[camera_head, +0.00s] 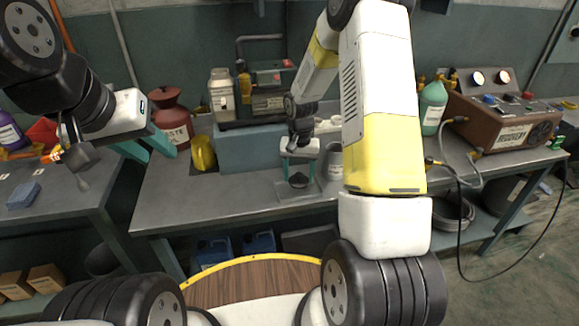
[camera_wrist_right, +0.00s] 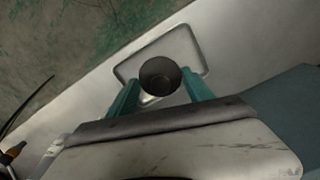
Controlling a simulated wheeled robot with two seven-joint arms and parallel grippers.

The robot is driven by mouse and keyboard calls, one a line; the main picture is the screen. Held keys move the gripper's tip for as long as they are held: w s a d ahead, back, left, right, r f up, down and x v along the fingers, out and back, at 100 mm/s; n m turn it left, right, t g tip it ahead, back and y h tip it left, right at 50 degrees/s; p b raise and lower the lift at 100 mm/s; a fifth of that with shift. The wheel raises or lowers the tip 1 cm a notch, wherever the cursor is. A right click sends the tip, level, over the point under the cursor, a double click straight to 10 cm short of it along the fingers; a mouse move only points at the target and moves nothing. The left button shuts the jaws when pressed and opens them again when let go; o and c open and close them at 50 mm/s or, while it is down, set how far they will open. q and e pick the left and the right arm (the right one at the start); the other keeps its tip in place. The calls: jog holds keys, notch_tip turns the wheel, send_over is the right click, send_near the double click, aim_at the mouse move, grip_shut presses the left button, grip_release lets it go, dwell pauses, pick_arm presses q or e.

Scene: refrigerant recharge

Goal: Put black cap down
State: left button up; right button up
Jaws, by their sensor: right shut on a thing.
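The black cap (camera_head: 299,180) is between the teal fingers of my right gripper (camera_head: 298,172), which points down at the middle of the bench. In the right wrist view the cap (camera_wrist_right: 160,75) shows as a dark round cup between the two fingers (camera_wrist_right: 160,96). My right gripper is shut on it. The cap is over a small shallow metal tray (camera_head: 290,196), whose rim also shows in the right wrist view (camera_wrist_right: 150,45). I cannot tell whether the cap touches the tray. My left gripper (camera_head: 150,150) is open and empty, its teal fingers apart, near the bench's left end.
A red waste can (camera_head: 171,122), a yellow container (camera_head: 202,153) and a pump (camera_head: 270,90) on a blue-grey block (camera_head: 250,148) stand behind. A grey cylinder (camera_head: 332,165) stands right of the tray. A green bottle (camera_head: 431,106) and brown gauge machine (camera_head: 500,115) are further right.

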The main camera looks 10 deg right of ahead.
jog(key=shift+s+a+f, duration=0.1)
jog(key=shift+f, duration=1.4)
jog(key=shift+f, duration=0.1)
jog(key=o, duration=1.3)
jog(key=shift+o, duration=0.2)
notch_tip(320, 180, up, 12)
jog(key=shift+r, duration=0.15)
notch_tip(320, 180, up, 7)
jog(key=t, duration=0.1)
send_over(298, 178)
jog(key=s, duration=0.2)
jog(key=s+a+r+n+t+y, duration=0.1)
jog(key=s+r+n+t, duration=0.1)
jog(key=s+r, duration=0.5)
jog(key=s+a+r+n+t+y, duration=0.1)
jog(key=s+r+t, duration=0.2)
jog(key=s+r, duration=0.4)
jog(key=s, duration=0.7)
jog(key=shift+s+r+n, duration=0.15)
jog(key=shift+n, duration=0.25)
